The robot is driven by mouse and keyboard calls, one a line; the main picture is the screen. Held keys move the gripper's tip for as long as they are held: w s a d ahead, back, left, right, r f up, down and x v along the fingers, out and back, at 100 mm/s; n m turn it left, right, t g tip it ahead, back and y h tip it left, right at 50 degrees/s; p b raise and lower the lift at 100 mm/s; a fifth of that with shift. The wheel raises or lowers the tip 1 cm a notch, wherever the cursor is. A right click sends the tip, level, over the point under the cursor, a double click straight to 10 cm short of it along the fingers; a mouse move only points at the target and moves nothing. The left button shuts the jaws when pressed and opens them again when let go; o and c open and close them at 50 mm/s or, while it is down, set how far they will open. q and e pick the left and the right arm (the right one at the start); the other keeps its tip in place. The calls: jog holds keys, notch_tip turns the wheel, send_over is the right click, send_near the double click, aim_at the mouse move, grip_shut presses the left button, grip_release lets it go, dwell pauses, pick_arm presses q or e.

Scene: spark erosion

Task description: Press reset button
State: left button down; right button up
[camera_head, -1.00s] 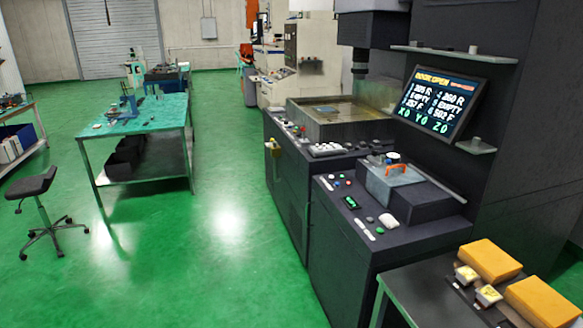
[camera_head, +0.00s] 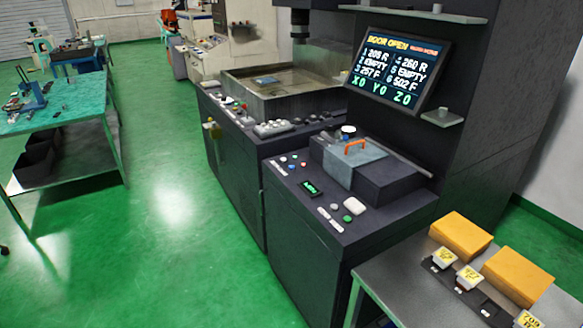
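The machine's front cabinet (camera_head: 300,229) stands at centre right. The labels beside the buttons are too small to read, so I cannot tell which is the reset button. The large screen (camera_head: 397,74) reads "DOOR OPEN" with a red text beside it. Neither of my grippers is in view.
A grey lid with an orange handle (camera_head: 355,146) is on the cabinet. A side table (camera_head: 400,291) with yellow boxes (camera_head: 460,236) stands at front right. A teal-topped workbench (camera_head: 70,103) is at left. Green floor (camera_head: 180,250) is clear between bench and machine.

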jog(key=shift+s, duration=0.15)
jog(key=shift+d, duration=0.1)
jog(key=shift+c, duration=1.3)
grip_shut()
